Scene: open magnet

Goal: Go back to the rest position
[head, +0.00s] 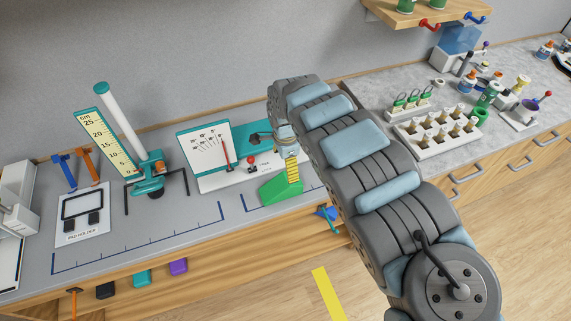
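My arm reaches from the lower right up to the middle of the head view, with its wrist bent down over the left bench. My gripper (287,148) is small and mostly covered by the wrist. I cannot tell whether its fingers are open or shut, or whether they hold anything. Just below it a green wedge-shaped block (282,190) stands on the bench, with a yellow ridged piece (293,171) at its top right. I cannot tell whether the gripper touches it.
A white gauge board (205,155) with a red lever stands just left of my gripper. A teal stand with a white tube (121,118) is farther left. A wooden shelf (405,14) hangs above.

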